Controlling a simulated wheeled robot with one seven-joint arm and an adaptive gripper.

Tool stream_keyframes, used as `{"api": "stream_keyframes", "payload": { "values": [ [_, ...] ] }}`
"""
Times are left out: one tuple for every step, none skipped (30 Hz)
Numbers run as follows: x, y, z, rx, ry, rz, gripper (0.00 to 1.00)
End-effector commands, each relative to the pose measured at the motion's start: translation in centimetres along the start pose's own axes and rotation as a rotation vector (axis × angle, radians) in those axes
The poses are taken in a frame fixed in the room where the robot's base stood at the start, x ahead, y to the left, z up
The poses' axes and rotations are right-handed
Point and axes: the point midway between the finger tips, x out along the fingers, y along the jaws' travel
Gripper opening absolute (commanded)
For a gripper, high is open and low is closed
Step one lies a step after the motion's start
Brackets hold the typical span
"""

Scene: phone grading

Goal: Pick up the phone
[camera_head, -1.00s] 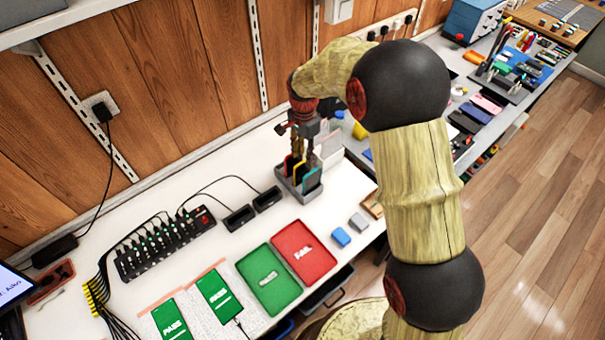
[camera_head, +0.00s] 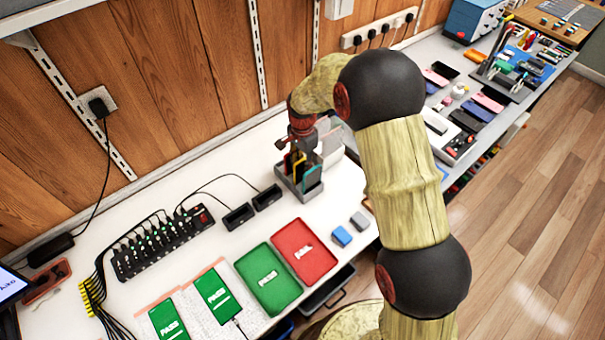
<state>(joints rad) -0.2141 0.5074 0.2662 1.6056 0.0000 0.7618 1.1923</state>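A grey slotted rack (camera_head: 288,184) stands on the white bench and holds upright phones. A teal phone (camera_head: 313,177) is in its right side, and a yellow-edged phone (camera_head: 297,164) stands left of it. My gripper (camera_head: 300,157) points down at the top of the rack, close over these phones. Its fingers are small and overlap the phones, so I cannot tell whether they are open or closed on one. Two phones with green PASS screens lie flat at the front left, one at the left (camera_head: 168,320) and one beside it (camera_head: 217,292).
A green tray (camera_head: 285,298) and a red tray (camera_head: 318,268) lie in front of the rack. Blue (camera_head: 342,236) and grey blocks sit to their right. A black charging hub (camera_head: 160,246) and two black docks with cables (camera_head: 238,216) are left. My arm hides bench behind it.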

Motion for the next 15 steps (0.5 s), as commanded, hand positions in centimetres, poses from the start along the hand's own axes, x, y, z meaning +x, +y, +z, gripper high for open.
{"api": "stream_keyframes", "payload": {
  "values": [
    [0.0, 0.01, 0.0, 0.0, 0.0, 0.0, 0.26],
    [0.0, 0.01, 0.0, 0.0, 0.0, 0.0, 0.24],
    [0.0, 0.02, 0.01, 0.0, 0.0, 0.0, 0.22],
    [0.0, 0.02, 0.01, 0.0, 0.0, 0.0, 0.2],
    [0.0, 0.02, 0.01, 0.0, 0.0, 0.0, 0.18],
    [0.0, 0.02, 0.0, 0.0, 0.0, 0.0, 0.16],
    [0.0, 0.02, 0.01, 0.0, 0.0, 0.0, 0.14],
    [0.0, 0.02, 0.0, 0.0, 0.0, 0.0, 0.13],
    [0.0, 0.02, 0.0, 0.0, 0.0, 0.0, 0.1],
    [0.0, 0.02, 0.0, 0.0, 0.0, 0.0, 0.09],
    [0.0, 0.02, 0.0, 0.0, 0.0, 0.0, 0.07],
    [0.0, 0.02, 0.01, 0.0, 0.0, 0.0, 0.05],
    [0.0, 0.02, 0.01, 0.0, 0.0, 0.0, 0.03],
    [0.0, 0.02, 0.01, 0.0, 0.0, 0.0, 0.01],
    [0.0, 0.02, 0.01, 0.0, 0.0, 0.0, 0.0]
  ]
}}
